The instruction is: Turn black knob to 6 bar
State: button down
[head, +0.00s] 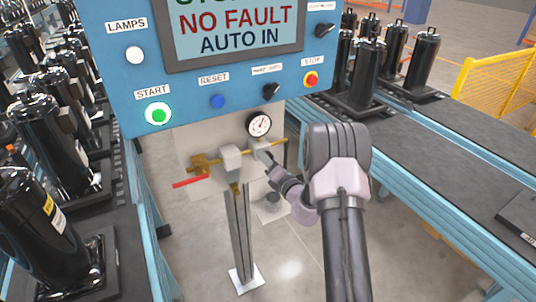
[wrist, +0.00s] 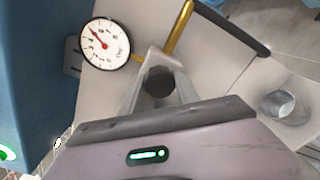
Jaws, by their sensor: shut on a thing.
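The black knob (wrist: 158,82) shows as a dark round shape between the fingers of my gripper (wrist: 160,88) in the wrist view. My gripper is shut on it. In the head view my gripper (head: 266,156) reaches from the right to just below the gauge, and the knob is hidden there. The round white pressure gauge (head: 259,125) sits just above the brass pipe. It also shows in the wrist view (wrist: 105,43), turned, with a red needle pointing to the upper left of the picture. Its numbers are too small to read surely.
A red lever (head: 190,181) and brass valve sit left on the pipe, beside a grey block (head: 230,158). The blue control panel (head: 140,75) with buttons hangs just above. Conveyors with black compressors (head: 425,58) stand on both sides.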

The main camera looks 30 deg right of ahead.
jog(key=shift+m+p, duration=0.7)
jog(key=shift+m, duration=0.3)
jog(key=c, duration=0.9)
grip_release()
jog(key=s, duration=1.7)
jog(key=shift+s+d+r, duration=0.15)
jog(key=shift+s+r, duration=0.05)
jog(key=shift+r, duration=0.1)
